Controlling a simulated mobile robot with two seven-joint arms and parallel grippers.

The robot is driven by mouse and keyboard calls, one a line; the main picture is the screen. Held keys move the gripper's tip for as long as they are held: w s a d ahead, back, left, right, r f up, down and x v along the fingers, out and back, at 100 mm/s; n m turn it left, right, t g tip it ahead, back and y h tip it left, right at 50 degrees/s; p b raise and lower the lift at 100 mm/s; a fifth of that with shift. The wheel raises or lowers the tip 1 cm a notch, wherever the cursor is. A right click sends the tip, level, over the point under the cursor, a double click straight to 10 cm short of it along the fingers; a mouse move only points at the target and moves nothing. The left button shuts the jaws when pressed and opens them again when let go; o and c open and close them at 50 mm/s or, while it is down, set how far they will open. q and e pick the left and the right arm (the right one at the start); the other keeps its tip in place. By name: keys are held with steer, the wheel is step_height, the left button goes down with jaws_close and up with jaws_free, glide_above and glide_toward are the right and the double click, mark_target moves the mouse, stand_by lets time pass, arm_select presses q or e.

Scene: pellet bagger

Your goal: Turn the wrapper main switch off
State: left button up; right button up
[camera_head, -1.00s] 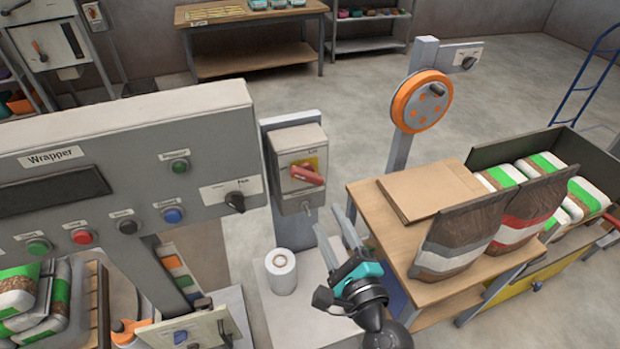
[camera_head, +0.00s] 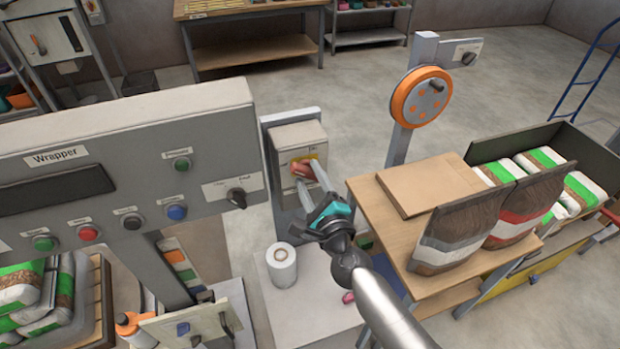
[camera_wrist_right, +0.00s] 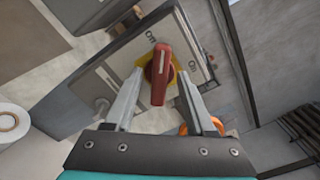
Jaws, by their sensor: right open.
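The main switch is a red rotary handle (camera_head: 303,170) on a yellow plate, on the front of a grey box (camera_head: 297,136) right of the wrapper panel (camera_head: 130,160). My right gripper (camera_head: 309,176) is at the front of this box, its fingers pointing at the handle and partly covering it. In the right wrist view the red handle (camera_wrist_right: 160,74) stands between the two open fingers (camera_wrist_right: 158,100), with a gap on each side. I cannot tell how deep the fingers reach around it. My left gripper is not in view.
A white roll (camera_head: 282,265) stands on the pale base below the switch box. A wooden table (camera_head: 370,205) with cardboard and filled bags is close on the right. An orange handwheel (camera_head: 420,97) on a post stands behind it.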

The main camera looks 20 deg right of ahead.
jaws_close()
stand_by(0.4)
